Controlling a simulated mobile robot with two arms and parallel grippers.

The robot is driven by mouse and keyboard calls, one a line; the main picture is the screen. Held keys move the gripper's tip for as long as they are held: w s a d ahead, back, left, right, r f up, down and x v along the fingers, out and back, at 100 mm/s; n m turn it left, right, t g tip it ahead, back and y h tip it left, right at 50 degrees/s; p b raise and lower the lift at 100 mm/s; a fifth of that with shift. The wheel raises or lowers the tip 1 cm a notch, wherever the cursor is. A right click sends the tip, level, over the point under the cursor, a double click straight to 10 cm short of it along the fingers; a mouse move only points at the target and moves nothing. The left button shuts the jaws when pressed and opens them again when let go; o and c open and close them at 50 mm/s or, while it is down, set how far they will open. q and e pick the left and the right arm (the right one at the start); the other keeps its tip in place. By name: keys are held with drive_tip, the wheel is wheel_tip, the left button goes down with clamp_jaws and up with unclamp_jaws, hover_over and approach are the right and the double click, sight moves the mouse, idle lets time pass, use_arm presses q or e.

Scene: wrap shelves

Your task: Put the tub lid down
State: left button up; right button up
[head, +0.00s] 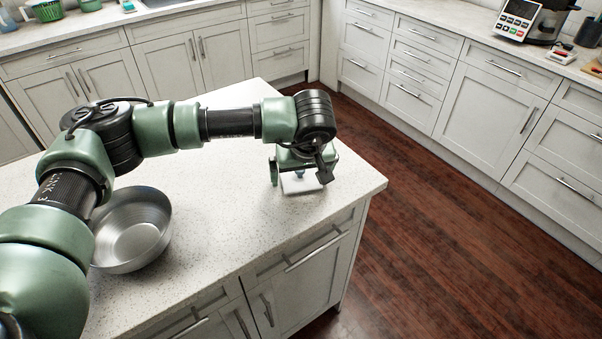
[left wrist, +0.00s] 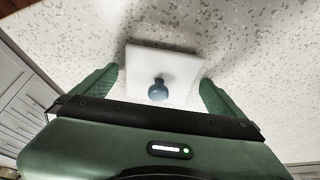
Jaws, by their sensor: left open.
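The tub lid (left wrist: 182,63) is a flat white square with a round blue knob (left wrist: 158,90) in its middle. It lies on the speckled counter (head: 228,221) near the island's right corner. In the head view the lid (head: 293,187) is mostly hidden under my left gripper. My left gripper (head: 298,182) is open above the lid, pointing down. In the left wrist view its green fingers stand on both sides of the lid, apart from the knob. My right gripper is in neither view.
A metal bowl (head: 134,232) stands on the island to the left, partly behind my left arm. The counter between bowl and lid is clear. The island's edge is close to the lid on the right. A machine (head: 533,20) stands on the far counter.

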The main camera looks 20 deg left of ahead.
use_arm(q)
drive_tip(key=shift+r, duration=0.3)
drive_tip(key=b+v, duration=0.2)
drive_tip(key=v, duration=0.9)
drive_tip(key=shift+r, duration=0.35)
drive_tip(key=shift+s, duration=0.15)
